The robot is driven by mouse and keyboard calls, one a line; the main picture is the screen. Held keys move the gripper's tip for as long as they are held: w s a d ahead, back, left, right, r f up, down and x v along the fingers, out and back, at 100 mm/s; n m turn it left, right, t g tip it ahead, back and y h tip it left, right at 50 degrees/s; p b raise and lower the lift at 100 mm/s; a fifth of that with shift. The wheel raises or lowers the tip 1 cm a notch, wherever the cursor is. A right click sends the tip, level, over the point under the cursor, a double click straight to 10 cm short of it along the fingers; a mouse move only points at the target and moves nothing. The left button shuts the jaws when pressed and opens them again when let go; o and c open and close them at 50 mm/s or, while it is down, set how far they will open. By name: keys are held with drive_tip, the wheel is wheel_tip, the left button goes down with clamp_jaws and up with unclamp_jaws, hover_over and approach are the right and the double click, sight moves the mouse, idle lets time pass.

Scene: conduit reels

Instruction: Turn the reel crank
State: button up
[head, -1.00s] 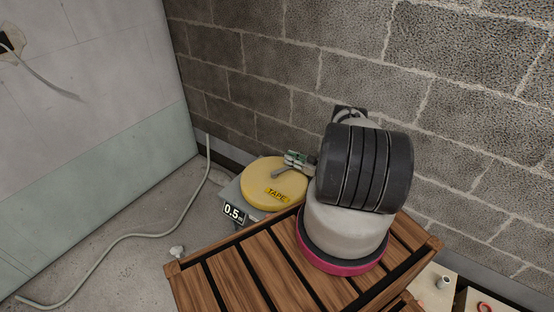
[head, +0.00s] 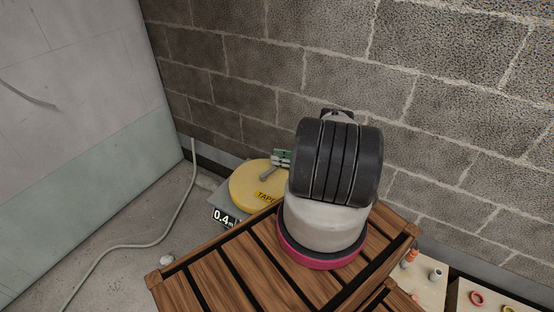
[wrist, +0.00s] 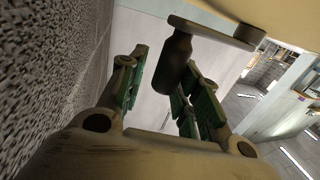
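The yellow reel (head: 250,190), marked TAPE, lies flat on a grey base beyond the wooden crate, with a display (head: 225,217) reading 0.4 m. Its grey crank (head: 267,174) lies across the top. My gripper (head: 282,158), with green finger pads, is at the crank's far end, partly hidden behind my arm. In the wrist view the crank arm (wrist: 212,32) spans the top and its dark handle (wrist: 174,62) hangs between my fingers (wrist: 160,95). The fingers are apart; a gap shows on the left of the handle, and the right finger is close to or touching it.
A slatted wooden crate (head: 207,285) stands in front, beneath my arm. A block wall (head: 240,85) is close behind the reel. A pale cable (head: 178,205) runs over the floor at left. Trays with small rings (head: 477,298) are at lower right.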

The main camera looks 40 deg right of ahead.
drive_tip(key=shift+o, duration=0.2)
drive_tip(key=shift+a+f, duration=0.1)
wheel_tip(320, 180, up, 10)
idle(0.5)
drive_tip(key=shift+c, duration=0.2)
